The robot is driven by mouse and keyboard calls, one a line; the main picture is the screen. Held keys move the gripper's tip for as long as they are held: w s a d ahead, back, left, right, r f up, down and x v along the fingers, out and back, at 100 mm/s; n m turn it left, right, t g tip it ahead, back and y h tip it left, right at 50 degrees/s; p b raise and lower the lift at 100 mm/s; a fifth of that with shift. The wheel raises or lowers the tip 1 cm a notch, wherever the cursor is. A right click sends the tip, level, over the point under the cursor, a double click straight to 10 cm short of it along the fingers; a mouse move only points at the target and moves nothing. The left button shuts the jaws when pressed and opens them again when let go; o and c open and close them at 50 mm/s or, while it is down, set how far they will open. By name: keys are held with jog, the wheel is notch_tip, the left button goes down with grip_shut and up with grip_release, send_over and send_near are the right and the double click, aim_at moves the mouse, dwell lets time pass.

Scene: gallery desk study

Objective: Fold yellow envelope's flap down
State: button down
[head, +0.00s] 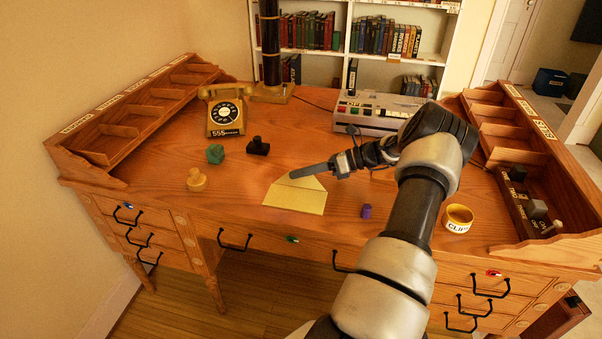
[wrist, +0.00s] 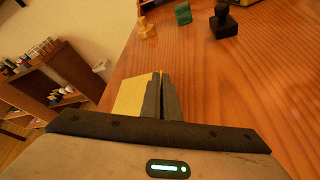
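The yellow envelope (head: 295,199) lies on the wooden desk, left of my arm. Its flap (head: 307,182) shows as a tapered part beyond a crease on the far side, extending away from the body and partly covered by my gripper. My gripper (head: 293,174) points left, with its fingertips over or just above the far end of the flap; I cannot tell if they touch. In the wrist view, the two grey fingers (wrist: 161,80) are together, with nothing visible between them. Part of the envelope (wrist: 130,95) shows left of them; the fingers hide the rest.
A yellow stamp-like piece (head: 197,180), a green block (head: 215,154) and a black stamp (head: 258,146) stand left and beyond. A yellow telephone (head: 225,111) and a grey machine (head: 372,112) stand at the back. A purple piece (head: 367,211) and a clip tin (head: 458,219) are right.

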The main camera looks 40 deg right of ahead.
aim_at(297, 193)
jog(key=shift+r, duration=0.1)
jog(key=shift+s+a+r+n+t+h+p, duration=0.2)
jog(key=shift+a+n+h+p, duration=0.1)
jog(key=shift+n+p, duration=0.25)
jog(key=shift+s+a+r+n+t+h+p, duration=0.1)
jog(key=shift+s+a+n+t+h+p, duration=0.15)
jog(key=shift+n+p, duration=0.25)
jog(key=shift+s+a+f+n+t+h, duration=0.1)
jog(key=shift+s+a+n+t+h, duration=0.1)
jog(key=shift+n+t+h, duration=0.35)
jog(key=shift+s+a+n+t+h, duration=0.1)
jog(key=shift+s+a+n+h, duration=0.1)
jog(key=shift+n, duration=0.5)
jog(key=n+b, duration=0.1)
jog(key=b, duration=0.1)
jog(key=s+a+f+n+t+h+b, duration=0.1)
jog(key=n, duration=0.1)
jog(key=shift+s+a+t+h+b, duration=0.1)
jog(key=shift+a+t+h+b, duration=0.05)
jog(key=shift+t+h+b, duration=0.2)
jog(key=shift+s+a+n+t+h+b, duration=0.15)
jog(key=shift+a+n+t+h+b, duration=0.15)
jog(key=shift+n+b, duration=0.8)
jog(key=c, duration=2)
grip_release()
